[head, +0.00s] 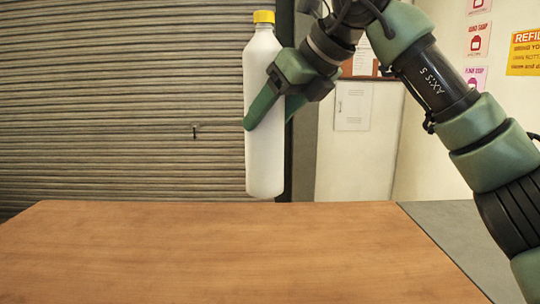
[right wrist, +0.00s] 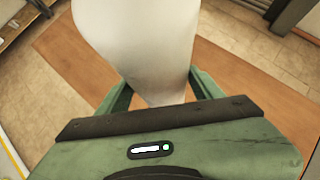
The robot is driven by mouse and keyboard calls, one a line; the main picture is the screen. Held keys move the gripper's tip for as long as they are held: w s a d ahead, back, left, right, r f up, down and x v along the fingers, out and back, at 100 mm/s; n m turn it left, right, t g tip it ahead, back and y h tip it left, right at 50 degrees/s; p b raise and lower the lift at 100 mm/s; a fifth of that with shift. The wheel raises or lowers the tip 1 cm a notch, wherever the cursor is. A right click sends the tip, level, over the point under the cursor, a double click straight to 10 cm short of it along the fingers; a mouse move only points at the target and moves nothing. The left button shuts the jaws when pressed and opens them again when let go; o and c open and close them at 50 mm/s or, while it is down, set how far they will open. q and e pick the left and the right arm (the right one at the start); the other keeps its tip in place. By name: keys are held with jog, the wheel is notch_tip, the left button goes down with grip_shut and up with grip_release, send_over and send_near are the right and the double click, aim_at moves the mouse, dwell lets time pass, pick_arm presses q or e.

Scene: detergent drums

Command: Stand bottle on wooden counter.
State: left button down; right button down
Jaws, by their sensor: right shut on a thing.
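A white bottle (head: 264,150) with a yellow cap (head: 264,17) is upright in the head view, held by my right gripper (head: 268,116). The green fingers are shut around the bottle's middle. Its base appears close to the far edge of the wooden counter (head: 230,250); I cannot tell its exact height over the counter. In the right wrist view the bottle (right wrist: 140,45) fills the space between the fingers, and the wooden counter (right wrist: 225,75) shows below it. My left gripper is not in view.
The wooden counter top is bare in the head view. A closed roller shutter (head: 120,110) stands behind it. A white panel (head: 353,106) and wall posters (head: 525,52) are at the back right. Tiled floor (right wrist: 255,50) shows around the counter in the wrist view.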

aim_at(280, 189)
notch_tip(280, 189, down, 16)
jog(key=shift+w+r+p, duration=0.15)
jog(key=shift+p, duration=0.2)
notch_tip(280, 189, down, 4)
jog(key=shift+r, duration=0.15)
jog(key=shift+c, duration=1.3)
grip_release()
jog(key=shift+f, duration=0.2)
jog(key=shift+d+r, duration=0.1)
jog(key=shift+r, duration=0.05)
